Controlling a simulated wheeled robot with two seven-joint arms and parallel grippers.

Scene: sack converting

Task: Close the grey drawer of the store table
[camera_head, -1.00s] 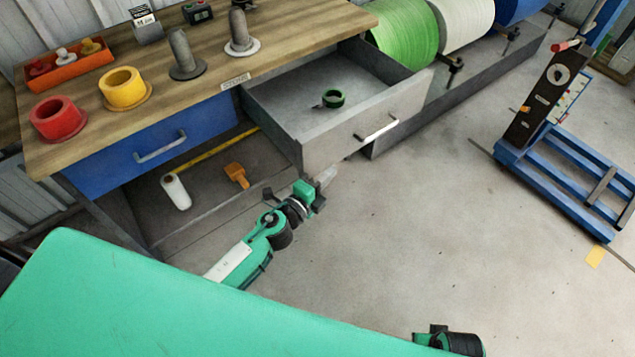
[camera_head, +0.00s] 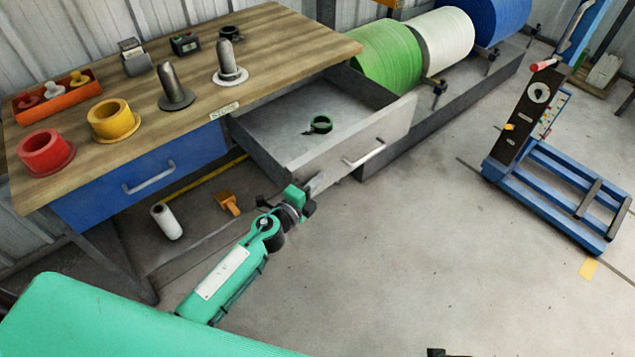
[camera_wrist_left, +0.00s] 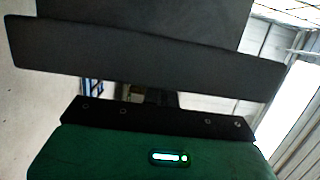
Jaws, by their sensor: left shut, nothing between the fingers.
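The grey drawer (camera_head: 395,125) of the store table (camera_head: 285,40) stands pulled out, with its bar handle (camera_head: 365,153) on the front panel. My left gripper (camera_head: 317,183) is shut and empty, low in front of the left part of the drawer's front panel. I cannot tell whether it touches the panel. In the left wrist view a wide dark bar crosses the picture close to the camera; I cannot tell what it is.
A shut blue drawer (camera_head: 100,195) is left of the grey one. A white roll (camera_head: 166,222) and an orange tool (camera_head: 228,203) lie below. Large rolls (camera_head: 385,55) on a grey stand are beside the table. A blue cart (camera_head: 560,190) stands right; floor between is clear.

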